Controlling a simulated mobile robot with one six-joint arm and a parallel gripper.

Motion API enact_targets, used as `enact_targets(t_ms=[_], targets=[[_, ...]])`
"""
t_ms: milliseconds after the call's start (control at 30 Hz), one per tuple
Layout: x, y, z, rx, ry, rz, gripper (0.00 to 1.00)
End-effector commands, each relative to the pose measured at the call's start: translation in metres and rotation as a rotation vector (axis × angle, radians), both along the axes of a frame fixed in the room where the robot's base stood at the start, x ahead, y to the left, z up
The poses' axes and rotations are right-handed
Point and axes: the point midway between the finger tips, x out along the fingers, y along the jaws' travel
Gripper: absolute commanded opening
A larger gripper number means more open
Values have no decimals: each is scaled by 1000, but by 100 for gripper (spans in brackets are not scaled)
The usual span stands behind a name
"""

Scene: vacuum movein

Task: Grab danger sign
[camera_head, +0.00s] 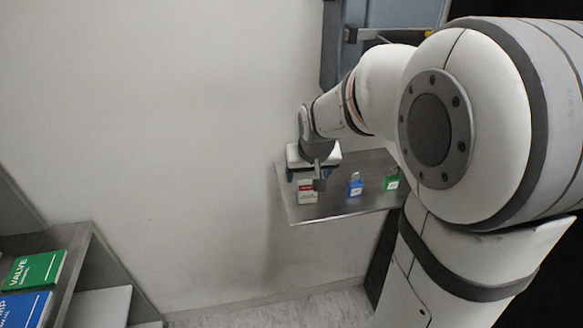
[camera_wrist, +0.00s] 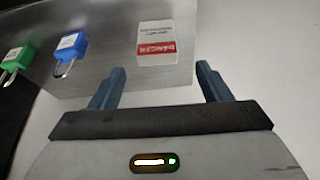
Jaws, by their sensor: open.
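The danger sign (camera_head: 307,193) is a small white card with a red band, lying on a metal shelf (camera_head: 345,209) on the wall. In the wrist view the danger sign (camera_wrist: 157,43) lies ahead of the fingertips, between their lines and near the shelf edge. My gripper (camera_head: 318,180) is over the shelf at the sign in the head view and partly covers it. In the wrist view my gripper (camera_wrist: 160,77) has its two blue-grey fingers apart with nothing between them.
At lower left, a rack (camera_head: 88,240) holds a green valve box (camera_head: 35,270) and a blue box (camera_head: 25,308). A grey-blue cabinet (camera_head: 335,45) is above the shelf.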

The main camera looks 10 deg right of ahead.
Motion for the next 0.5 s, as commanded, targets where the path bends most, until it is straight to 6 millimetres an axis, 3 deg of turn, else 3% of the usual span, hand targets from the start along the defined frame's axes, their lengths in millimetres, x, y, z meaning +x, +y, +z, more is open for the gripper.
enact_targets(t_ms=[500], targets=[[19,-5,-57,0,5,-1,71]])
